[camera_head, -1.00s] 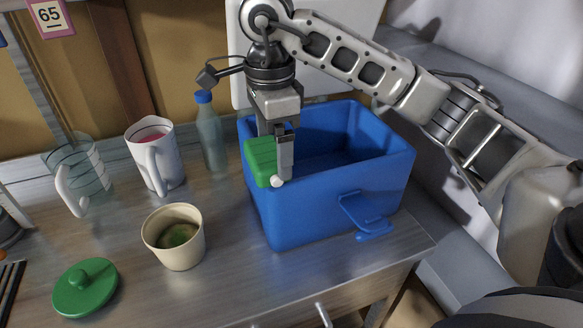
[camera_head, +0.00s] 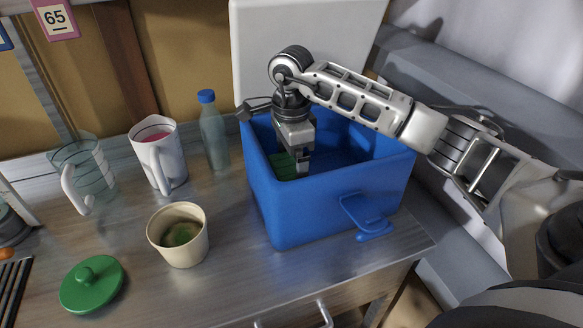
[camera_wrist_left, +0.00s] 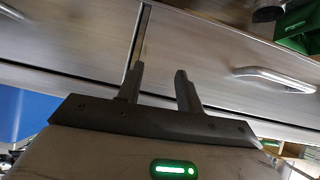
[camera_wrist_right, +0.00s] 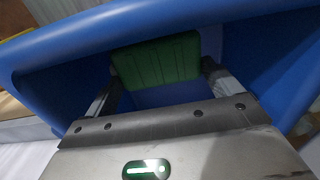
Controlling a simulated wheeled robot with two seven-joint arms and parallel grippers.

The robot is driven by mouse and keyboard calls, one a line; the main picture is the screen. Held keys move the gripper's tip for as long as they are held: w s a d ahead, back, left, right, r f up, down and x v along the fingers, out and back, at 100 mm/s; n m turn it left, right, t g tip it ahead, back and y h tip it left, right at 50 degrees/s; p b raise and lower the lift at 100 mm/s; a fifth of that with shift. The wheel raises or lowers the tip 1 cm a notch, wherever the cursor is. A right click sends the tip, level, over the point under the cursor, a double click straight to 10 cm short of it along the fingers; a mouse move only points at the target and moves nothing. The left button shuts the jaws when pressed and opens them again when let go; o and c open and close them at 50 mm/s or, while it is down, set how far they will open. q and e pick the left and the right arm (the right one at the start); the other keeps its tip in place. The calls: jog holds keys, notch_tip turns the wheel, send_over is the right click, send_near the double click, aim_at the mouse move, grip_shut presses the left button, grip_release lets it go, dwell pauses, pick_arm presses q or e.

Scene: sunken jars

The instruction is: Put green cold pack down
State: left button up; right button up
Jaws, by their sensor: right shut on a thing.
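The green cold pack (camera_head: 285,168) is inside the blue cooler box (camera_head: 320,212), near its left wall, partly hidden by the near wall and my gripper. My right gripper (camera_head: 303,165) reaches down into the box and is shut on the pack. In the right wrist view the ribbed green pack (camera_wrist_right: 158,62) sits between the two fingers (camera_wrist_right: 160,82), with blue box walls around it. I cannot tell whether the pack touches the box floor. My left gripper (camera_wrist_left: 160,85) is open and empty in front of the drawer fronts, seen only in the left wrist view.
A white lid (camera_head: 300,45) stands upright behind the box. To its left on the counter are a blue-capped bottle (camera_head: 213,135), a white jug (camera_head: 157,160), a clear jug (camera_head: 85,175), a cream jar (camera_head: 180,240) and a green lid (camera_head: 92,285).

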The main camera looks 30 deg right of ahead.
aim_at(292, 164)
notch_tip(292, 164, down, 3)
jog(key=shift+r, duration=0.1)
jog(key=shift+f+b, duration=0.45)
jog(key=shift+f, duration=0.2)
jog(key=o, duration=0.9)
notch_tip(292, 164, up, 13)
jog(key=shift+r, duration=0.15)
